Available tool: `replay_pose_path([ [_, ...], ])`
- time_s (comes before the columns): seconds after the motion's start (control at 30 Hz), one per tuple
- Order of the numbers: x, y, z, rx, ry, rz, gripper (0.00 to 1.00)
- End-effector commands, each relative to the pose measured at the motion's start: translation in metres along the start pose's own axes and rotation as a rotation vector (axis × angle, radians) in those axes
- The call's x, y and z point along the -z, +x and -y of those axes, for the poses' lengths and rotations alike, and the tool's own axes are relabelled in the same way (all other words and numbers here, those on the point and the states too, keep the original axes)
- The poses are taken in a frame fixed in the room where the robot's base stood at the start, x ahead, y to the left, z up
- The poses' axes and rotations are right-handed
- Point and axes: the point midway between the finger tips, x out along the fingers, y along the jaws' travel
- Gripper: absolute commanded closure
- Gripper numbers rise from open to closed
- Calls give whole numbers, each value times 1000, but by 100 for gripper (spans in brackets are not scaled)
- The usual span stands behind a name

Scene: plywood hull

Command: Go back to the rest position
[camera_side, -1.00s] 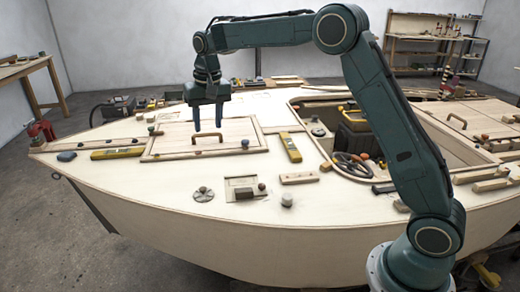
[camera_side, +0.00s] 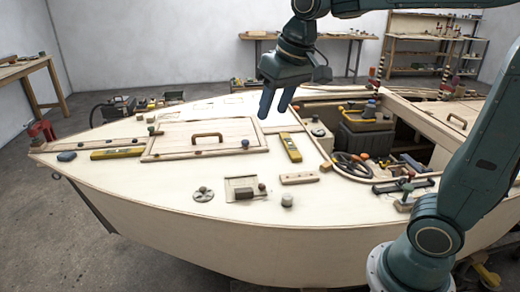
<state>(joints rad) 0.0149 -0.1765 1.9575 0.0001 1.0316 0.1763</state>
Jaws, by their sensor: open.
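My gripper (camera_side: 275,103) is in the upper middle of the side view, above the deck, fingers pointing down and slightly left. It is open, with a gap between its two fingers and nothing held. The plywood hull (camera_side: 190,240) fills the middle of the view. A wooden hatch cover (camera_side: 235,133) with a brown handle (camera_side: 207,138) lies flat on the deck, to the left of and below my gripper.
A yellow level (camera_side: 291,147) lies right of the hatch, another yellow level (camera_side: 117,153) left of it. The open cockpit holds a steering wheel (camera_side: 352,166) and a dark box (camera_side: 365,138). Small blocks and knobs dot the deck. A workbench (camera_side: 310,37) stands behind.

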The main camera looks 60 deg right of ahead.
Motion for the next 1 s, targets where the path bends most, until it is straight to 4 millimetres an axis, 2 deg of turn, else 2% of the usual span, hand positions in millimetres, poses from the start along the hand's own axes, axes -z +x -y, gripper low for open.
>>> replay_pose_path([
  [0.03, -12, -5, -2, 3, -11, -13, 57],
  [0.3, -73, -15, -11, 12, -79, -70, 57],
  [0.6, -138, -9, -22, 19, -151, -131, 57],
  [0.8, -163, -2, -26, 20, -182, -156, 57],
  [1.0, -170, 0, -28, 20, -191, -162, 57],
])
